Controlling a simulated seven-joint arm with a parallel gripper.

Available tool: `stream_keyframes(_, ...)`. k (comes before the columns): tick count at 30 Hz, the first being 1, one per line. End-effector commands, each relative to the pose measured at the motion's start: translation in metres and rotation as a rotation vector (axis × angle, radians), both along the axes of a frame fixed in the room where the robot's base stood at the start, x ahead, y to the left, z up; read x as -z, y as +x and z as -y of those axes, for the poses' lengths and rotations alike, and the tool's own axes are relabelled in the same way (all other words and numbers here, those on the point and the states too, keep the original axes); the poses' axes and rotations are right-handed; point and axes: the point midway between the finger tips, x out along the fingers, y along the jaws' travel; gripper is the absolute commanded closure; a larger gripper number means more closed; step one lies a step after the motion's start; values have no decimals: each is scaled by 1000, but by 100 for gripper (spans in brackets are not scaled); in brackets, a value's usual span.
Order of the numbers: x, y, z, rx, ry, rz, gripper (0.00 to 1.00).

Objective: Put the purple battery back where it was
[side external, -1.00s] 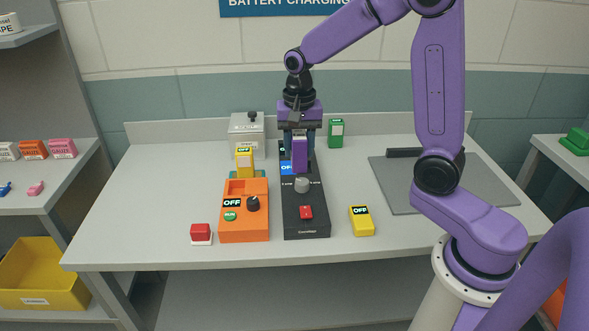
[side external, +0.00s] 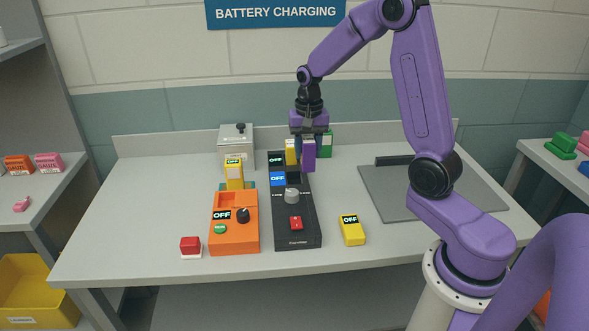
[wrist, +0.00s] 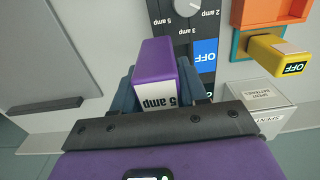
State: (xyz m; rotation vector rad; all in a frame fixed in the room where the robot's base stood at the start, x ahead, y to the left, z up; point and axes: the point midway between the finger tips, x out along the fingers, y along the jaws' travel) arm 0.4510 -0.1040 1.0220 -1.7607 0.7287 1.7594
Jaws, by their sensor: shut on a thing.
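The purple battery (side external: 309,157) is upright in my gripper (side external: 310,142), held in the air by the right edge of the black charger (side external: 299,230), toward its back. In the wrist view the battery (wrist: 157,62) sits between my blue-grey fingers (wrist: 162,88), with a white "5 amp" label. The charger (wrist: 184,50) shows partly behind it, with a grey dial, amp marks and a blue OFF display.
Left of the charger is an orange unit (side external: 234,238) with a yellow OFF battery (side external: 234,173) standing at its back. A yellow OFF block (side external: 352,229) lies right. A green block (side external: 326,143) and grey spent-battery box (side external: 236,140) stand behind. A grey mat (side external: 430,195) lies right.

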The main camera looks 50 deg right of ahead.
Motion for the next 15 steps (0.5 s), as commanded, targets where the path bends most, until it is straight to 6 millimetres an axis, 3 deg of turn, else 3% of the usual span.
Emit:
stream_keyframes(9, 41, 37, 9, 0, 0, -1, 100)
stream_keyframes(15, 55, 49, 11, 0, 0, 0, 100)
